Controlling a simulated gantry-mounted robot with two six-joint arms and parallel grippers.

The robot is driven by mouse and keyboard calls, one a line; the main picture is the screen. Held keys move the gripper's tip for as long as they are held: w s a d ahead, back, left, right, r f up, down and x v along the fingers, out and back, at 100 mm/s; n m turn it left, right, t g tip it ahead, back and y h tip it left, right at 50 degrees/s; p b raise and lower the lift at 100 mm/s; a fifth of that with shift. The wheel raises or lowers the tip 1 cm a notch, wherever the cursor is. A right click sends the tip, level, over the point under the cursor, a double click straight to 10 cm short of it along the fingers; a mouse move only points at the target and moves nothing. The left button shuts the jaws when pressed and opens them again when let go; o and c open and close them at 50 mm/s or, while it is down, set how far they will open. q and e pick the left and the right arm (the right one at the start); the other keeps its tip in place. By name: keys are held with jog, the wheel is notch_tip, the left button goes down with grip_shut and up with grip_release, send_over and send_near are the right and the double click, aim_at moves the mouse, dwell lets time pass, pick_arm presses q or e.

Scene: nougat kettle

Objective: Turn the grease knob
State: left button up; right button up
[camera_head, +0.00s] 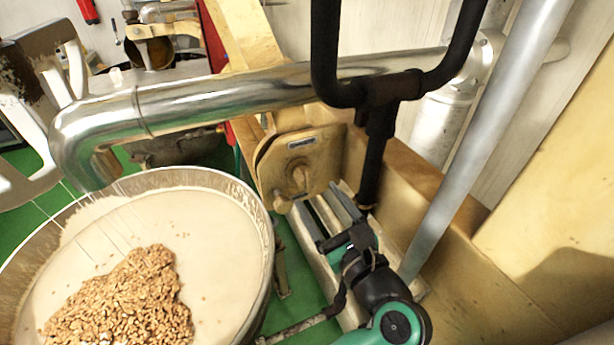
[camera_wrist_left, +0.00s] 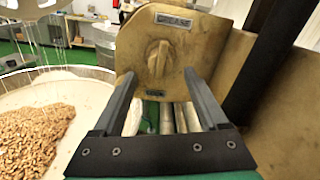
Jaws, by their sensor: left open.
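The grease knob (camera_head: 300,178) is a tan, rounded grip on the face of a worn tan housing (camera_head: 325,150), below a small label plate. In the left wrist view the knob (camera_wrist_left: 158,58) stands roughly upright under a plate reading "GREASE" (camera_wrist_left: 173,20). I see no contact. My right gripper is not in view.
A large kettle (camera_head: 262,215) with cream mass and nuts stands at the left. A shiny pipe (camera_head: 220,97) crosses behind. A black bar handle (camera_head: 378,130) rises right of the knob. A grey post (camera_head: 480,140) slants at the right. Green floor (camera_head: 300,270) shows between.

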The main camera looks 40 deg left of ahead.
aim_at(310, 186)
pick_arm(q)
jog(key=x, duration=0.7)
jog(key=shift+a, duration=0.15)
grip_shut()
jog(key=shift+p, duration=0.35)
